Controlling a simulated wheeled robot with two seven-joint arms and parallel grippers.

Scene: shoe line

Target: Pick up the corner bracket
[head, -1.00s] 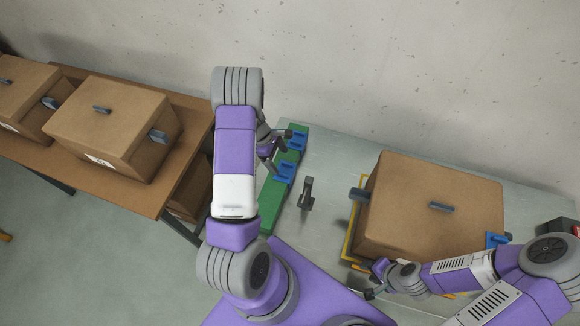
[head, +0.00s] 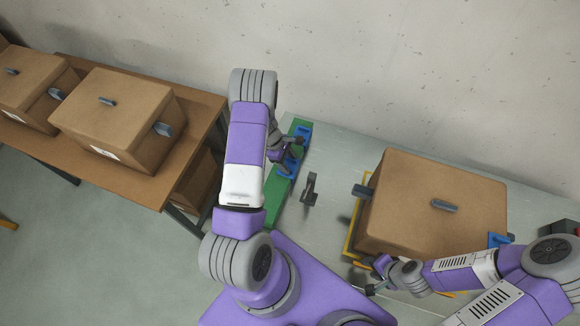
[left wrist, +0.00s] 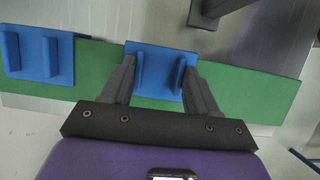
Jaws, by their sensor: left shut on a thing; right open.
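A blue corner bracket (left wrist: 160,87) with two upright ribs lies on a green strip (left wrist: 240,92) in the left wrist view. My left gripper (left wrist: 160,72) is shut on it, one finger at each side. In the head view my left gripper (head: 293,153) is over the strip and partly covers this bracket (head: 289,166). A second blue bracket (left wrist: 38,55) lies farther along the strip; it also shows in the head view (head: 303,129). My right gripper (head: 365,277) is open at the front left corner of a large carton.
The large brown carton (head: 432,205) stands on a yellow frame (head: 352,237) at right, with a blue bracket (head: 497,239) at its corner. A dark grey upright part (head: 311,188) stands between strip and carton. More cartons (head: 115,115) sit on a brown table at left.

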